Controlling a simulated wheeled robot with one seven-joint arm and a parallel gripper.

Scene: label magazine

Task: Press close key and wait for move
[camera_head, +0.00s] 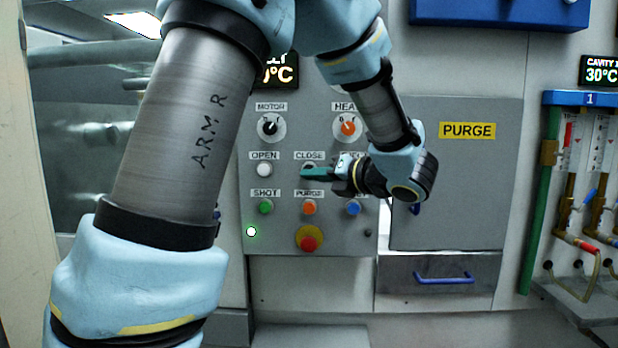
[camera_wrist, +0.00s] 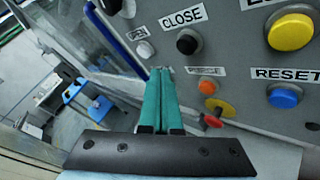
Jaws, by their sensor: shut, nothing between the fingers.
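The black close key (camera_wrist: 188,41) sits under its CLOSE label on the grey control panel (camera_head: 248,190). In the head view it is mostly hidden behind my fingers. My gripper (camera_head: 304,173) is shut and empty, its green fingers lying side by side in front of the key. In the wrist view the fingertips (camera_wrist: 161,70) appear below and left of the key, apart from it in the picture. I cannot tell how far they are from the panel. The white open key (camera_head: 264,170) is left of the close key.
The orange purge key (camera_head: 309,208), green shot key (camera_head: 265,207) and blue reset key (camera_head: 353,208) are in the row below. A red emergency stop (camera_head: 308,243) sits under them. A yellow key (camera_wrist: 290,31) is right of the close key. A PURGE door (camera_head: 470,190) stands right.

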